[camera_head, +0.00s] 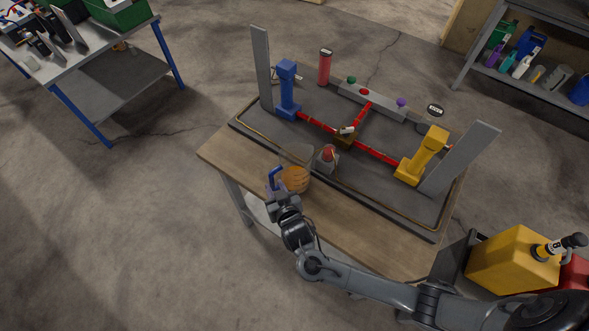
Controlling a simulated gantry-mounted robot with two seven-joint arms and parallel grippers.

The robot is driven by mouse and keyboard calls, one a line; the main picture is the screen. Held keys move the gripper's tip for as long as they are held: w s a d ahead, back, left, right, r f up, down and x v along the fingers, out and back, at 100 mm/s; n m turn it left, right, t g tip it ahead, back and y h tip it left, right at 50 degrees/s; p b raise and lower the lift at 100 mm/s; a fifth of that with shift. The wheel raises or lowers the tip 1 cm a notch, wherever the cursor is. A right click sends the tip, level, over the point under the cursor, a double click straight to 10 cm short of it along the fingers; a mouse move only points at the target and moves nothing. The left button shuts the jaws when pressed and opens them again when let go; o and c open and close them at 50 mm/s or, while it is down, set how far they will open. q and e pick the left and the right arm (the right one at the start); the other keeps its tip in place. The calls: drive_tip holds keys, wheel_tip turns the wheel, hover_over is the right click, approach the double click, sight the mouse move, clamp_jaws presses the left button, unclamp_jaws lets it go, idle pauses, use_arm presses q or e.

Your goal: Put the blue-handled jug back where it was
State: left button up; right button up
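The jug (295,179) is clear with orange contents and a blue handle (274,177) on its left side. It is at the front edge of the wooden table, and I cannot tell whether it touches the tabletop. My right gripper (276,190) is at the blue handle, reaching in from the lower right. Its fingers meet the lower part of the handle, but the view is too small to show whether they are closed on it. My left gripper is not in view.
A dark tray (385,203) on the wooden table (232,150) holds a blue post (287,90), a yellow post (423,157), red pipes and a red-topped piece (327,158) close behind the jug. A yellow can (512,262) stands at lower right. Bare wood lies along the front edge.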

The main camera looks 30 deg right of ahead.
sight(273, 184)
drive_tip(key=shift+x, duration=2.8)
drive_tip(key=shift+a, duration=0.1)
clamp_jaws()
